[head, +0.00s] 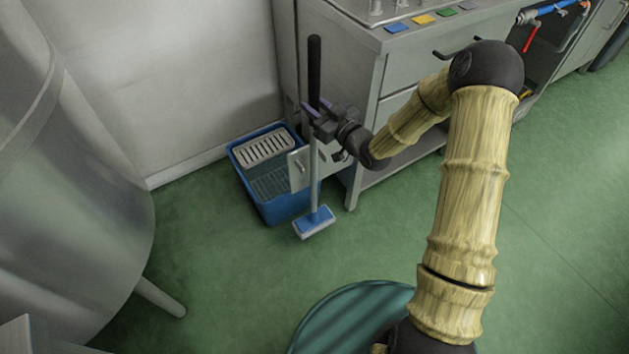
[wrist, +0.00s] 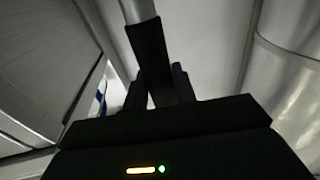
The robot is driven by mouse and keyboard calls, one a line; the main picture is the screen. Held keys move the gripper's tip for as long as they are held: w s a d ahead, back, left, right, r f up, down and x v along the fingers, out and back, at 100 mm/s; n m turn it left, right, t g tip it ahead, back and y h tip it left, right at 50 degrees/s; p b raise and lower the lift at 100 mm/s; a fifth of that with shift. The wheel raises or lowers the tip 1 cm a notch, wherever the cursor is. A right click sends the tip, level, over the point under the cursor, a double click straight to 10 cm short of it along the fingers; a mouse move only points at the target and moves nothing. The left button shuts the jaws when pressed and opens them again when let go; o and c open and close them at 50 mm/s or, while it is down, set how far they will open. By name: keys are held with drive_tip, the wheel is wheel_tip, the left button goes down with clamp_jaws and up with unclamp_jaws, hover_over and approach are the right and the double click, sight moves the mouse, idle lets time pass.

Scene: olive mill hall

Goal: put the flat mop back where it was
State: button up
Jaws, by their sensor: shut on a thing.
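The flat mop (head: 314,165) hangs upright in my gripper, with a black grip at the top, a grey pole and a blue-and-white head at the bottom. My gripper (head: 313,112) is shut on the mop's handle near the lower end of the black grip. In the wrist view the black grip (wrist: 150,50) runs between the fingers (wrist: 160,88). The mop head is low over the green floor, in front of the blue bucket; I cannot tell whether it touches the floor. A pale upright plate (head: 298,170) shows right behind the pole; its mounting is hidden.
The blue bucket (head: 240,172) with a grey wringer stands by the wall. A grey cabinet (head: 412,65) with coloured cloths on top is to the right. A large steel tank (head: 75,210) stands at left. The green floor (head: 225,270) in front is free.

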wheel_tip(320, 180, down, 6)
drive_tip(key=shift+r+b, duration=0.1)
drive_tip(key=shift+b, duration=0.65)
drive_tip(key=shift+f+b, duration=0.55)
drive_tip(key=shift+f, duration=1.35)
drive_tip(key=shift+f, duration=0.15)
drive_tip(key=o, duration=1)
